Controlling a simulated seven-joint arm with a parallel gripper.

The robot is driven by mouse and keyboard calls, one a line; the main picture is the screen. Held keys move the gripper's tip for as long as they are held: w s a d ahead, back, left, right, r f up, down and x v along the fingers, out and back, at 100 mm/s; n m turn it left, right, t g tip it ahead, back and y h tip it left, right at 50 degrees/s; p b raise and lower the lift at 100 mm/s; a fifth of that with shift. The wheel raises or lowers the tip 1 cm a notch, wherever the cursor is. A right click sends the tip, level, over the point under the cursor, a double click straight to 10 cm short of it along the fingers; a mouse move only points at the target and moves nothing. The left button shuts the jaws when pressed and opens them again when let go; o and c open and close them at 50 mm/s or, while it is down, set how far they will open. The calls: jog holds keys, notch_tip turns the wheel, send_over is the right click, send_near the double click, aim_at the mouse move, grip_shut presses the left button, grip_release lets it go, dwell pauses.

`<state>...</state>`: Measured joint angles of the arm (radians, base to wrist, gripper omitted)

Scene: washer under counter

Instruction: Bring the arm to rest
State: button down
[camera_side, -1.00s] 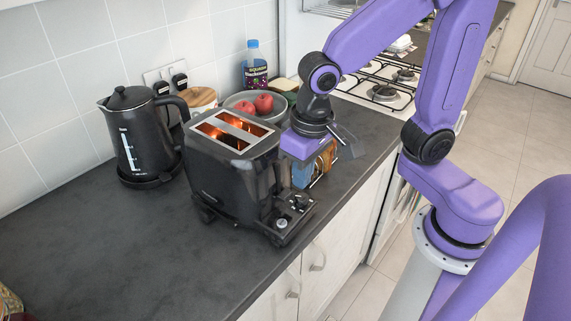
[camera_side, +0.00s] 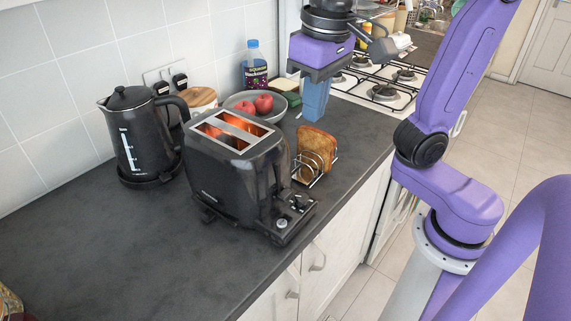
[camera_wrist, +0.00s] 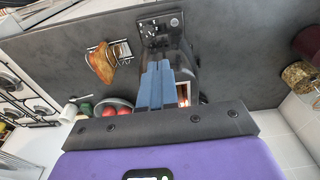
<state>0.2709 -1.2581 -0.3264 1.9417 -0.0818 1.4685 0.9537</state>
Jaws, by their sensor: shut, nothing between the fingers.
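My gripper (camera_side: 313,100) is purple and black with blue fingers. In the side view it hangs in the air above the counter, pointing down, above and behind the toast rack. The blue fingers are together with nothing between them; they also show in the wrist view (camera_wrist: 155,84), where they cover part of the toaster. The toast rack (camera_side: 310,180) stands on the counter to the right of the toaster and holds browned toast (camera_side: 316,150). My gripper is apart from both. The black toaster (camera_side: 235,180) has glowing orange slots.
A black kettle (camera_side: 140,140) stands left of the toaster. Behind it are a bowl (camera_side: 285,90) with red apples (camera_side: 264,103), a dark bottle (camera_side: 255,68) and a wooden-lidded jar (camera_side: 197,98). A gas hob (camera_side: 380,85) lies beyond. The counter's front left (camera_side: 120,245) is clear.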

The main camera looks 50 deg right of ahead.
jog(key=s+d+f+n, duration=0.4)
jog(key=s+f+n, duration=0.1)
jog(key=f+n, duration=0.1)
jog(key=s+d+f+n+g, duration=0.1)
jog(key=s+d+f+n, duration=0.3)
jog(key=f, duration=0.5)
jog(key=shift+s+n, duration=0.35)
jog(key=shift+n, duration=0.75)
dwell(5.4)
